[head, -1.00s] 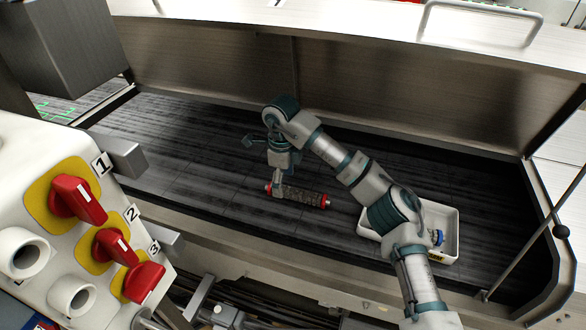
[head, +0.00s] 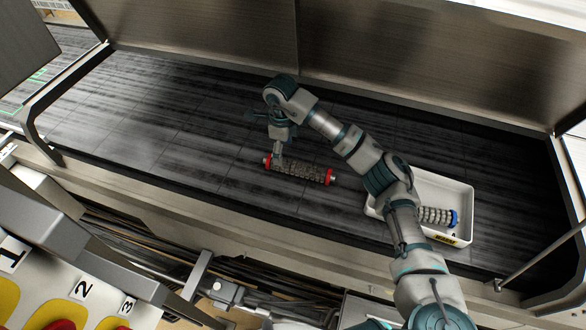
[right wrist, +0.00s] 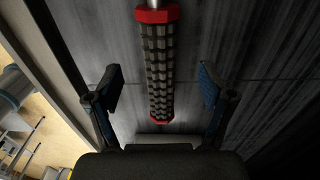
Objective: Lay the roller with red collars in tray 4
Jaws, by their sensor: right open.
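The roller with red collars (head: 299,169) lies on the dark slatted bed, left of a white tray (head: 462,192). It has a dark, studded body and a red collar at each end. My right gripper (head: 279,157) is over its left part, pointing down. In the right wrist view the roller (right wrist: 160,65) runs lengthwise between the two open fingers of the gripper (right wrist: 162,88), with a gap on each side. The tray holds a roller with a blue collar (head: 436,216), partly hidden by my right arm. The tray's yellow label is too small to read. My left gripper is not in view.
A tall metal hood wall (head: 400,60) stands behind the bed. A metal front rail (head: 200,220) edges it. The bed left of the roller is clear. A panel with number plates (head: 84,289) is at the lower left.

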